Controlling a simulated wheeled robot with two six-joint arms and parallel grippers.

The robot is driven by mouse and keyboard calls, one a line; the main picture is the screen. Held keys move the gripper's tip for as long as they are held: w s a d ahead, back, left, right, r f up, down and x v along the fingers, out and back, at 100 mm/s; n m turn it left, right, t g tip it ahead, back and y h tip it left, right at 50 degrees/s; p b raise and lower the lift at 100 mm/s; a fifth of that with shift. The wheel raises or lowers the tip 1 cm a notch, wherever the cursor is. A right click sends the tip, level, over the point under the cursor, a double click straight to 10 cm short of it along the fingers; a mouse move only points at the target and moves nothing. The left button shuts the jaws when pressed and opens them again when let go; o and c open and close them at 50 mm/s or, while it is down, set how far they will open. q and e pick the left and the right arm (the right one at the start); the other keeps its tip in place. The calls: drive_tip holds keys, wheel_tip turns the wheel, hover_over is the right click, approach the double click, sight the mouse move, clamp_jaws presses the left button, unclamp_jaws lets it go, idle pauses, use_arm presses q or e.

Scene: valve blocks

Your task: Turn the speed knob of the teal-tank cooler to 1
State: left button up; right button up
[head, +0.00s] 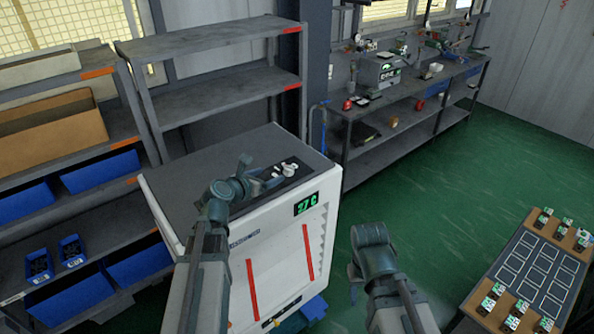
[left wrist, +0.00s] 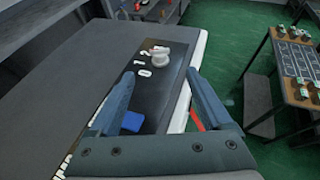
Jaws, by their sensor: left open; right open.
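The cooler (head: 275,245) is a white cabinet with a grey top and a green display that seems to read 27 C. Its pale speed knob (head: 287,170) sits on a dark panel on the top; the knob also shows in the left wrist view (left wrist: 160,59). White number tiles, among them 0 (left wrist: 145,72), stand beside the knob; the knob's setting cannot be read. My left gripper (head: 268,179) is open over the panel, its fingers on either side of the view and short of the knob. My right gripper (head: 360,262) hangs right of the cooler, its fingers hard to make out.
A blue-teal part (head: 312,307) shows low at the cooler's front. Shelves (head: 215,88) with blue bins stand behind and left. A workbench (head: 410,98) stands at the back. A table (head: 490,322) with small devices is at the right. Green floor is free between.

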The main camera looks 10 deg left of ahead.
sight(288, 167)
use_arm(q)
drive_tip(key=shift+w+f, duration=0.15)
drive_tip(key=shift+w, duration=0.1)
drive_tip(key=b+x, duration=0.5)
drive_tip(key=x, duration=0.8)
drive_tip(key=shift+w+f, duration=0.15)
drive_tip(key=shift+c, duration=0.3)
clamp_jaws()
